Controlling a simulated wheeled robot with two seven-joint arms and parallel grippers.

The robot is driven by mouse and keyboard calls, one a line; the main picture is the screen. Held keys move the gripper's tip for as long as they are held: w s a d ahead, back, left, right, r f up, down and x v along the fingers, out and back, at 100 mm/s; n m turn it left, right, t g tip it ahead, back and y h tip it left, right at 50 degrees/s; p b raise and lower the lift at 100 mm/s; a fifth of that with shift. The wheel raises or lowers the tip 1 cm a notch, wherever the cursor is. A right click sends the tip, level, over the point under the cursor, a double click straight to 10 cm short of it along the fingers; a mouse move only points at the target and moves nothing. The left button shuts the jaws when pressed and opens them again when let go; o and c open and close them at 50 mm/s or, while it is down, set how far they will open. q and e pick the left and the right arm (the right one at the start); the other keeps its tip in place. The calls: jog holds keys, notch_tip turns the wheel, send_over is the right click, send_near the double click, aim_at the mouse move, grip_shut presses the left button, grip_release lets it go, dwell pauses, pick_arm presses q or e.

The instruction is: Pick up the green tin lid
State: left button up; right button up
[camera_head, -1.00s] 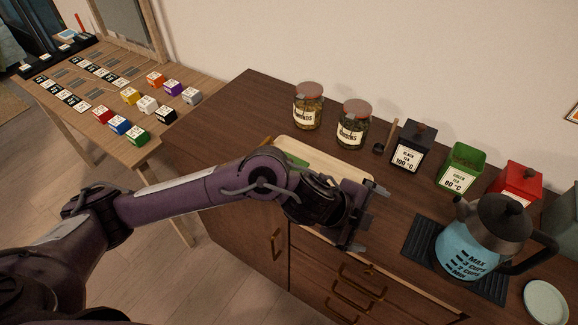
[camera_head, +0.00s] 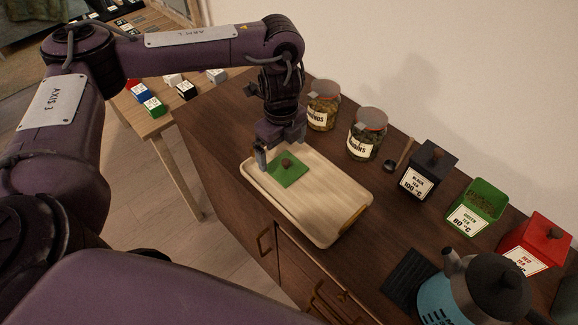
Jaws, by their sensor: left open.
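The green tin lid (camera_head: 291,175) is a flat green square with a round brown knob (camera_head: 286,162). It lies flat, knob up, on the far left part of the wooden tray (camera_head: 326,208). My left gripper (camera_head: 282,152) points down over the tray's far left end. Its fingers are open, close to the lid and its knob, with nothing between them that I can make out. The open green tin (camera_head: 478,207) stands on the cabinet at the right with dark contents showing. My right gripper is out of view.
Two glass jars (camera_head: 323,106) (camera_head: 367,134) stand behind the tray, near my left gripper. A black tin (camera_head: 429,171), a red tin (camera_head: 536,247) and a kettle (camera_head: 487,283) stand to the right. A scoop (camera_head: 398,156) lies between jars and black tin. The tray's front right is bare.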

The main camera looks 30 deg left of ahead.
aim_at(285, 160)
pick_arm(q)
notch_tip(285, 160, down, 2)
jog(key=shift+d+f, duration=0.1)
jog(key=shift+f, duration=0.05)
jog(key=shift+w+d+f+b, duration=0.15)
jog(key=shift+f+b, duration=0.1)
jog(key=shift+f, duration=0.4)
jog(key=shift+w+d+f+b, duration=0.15)
jog(key=shift+f+b, duration=0.1)
jog(key=shift+f, duration=0.35)
jog(key=shift+a+f, duration=0.2)
jog(key=shift+f, duration=0.05)
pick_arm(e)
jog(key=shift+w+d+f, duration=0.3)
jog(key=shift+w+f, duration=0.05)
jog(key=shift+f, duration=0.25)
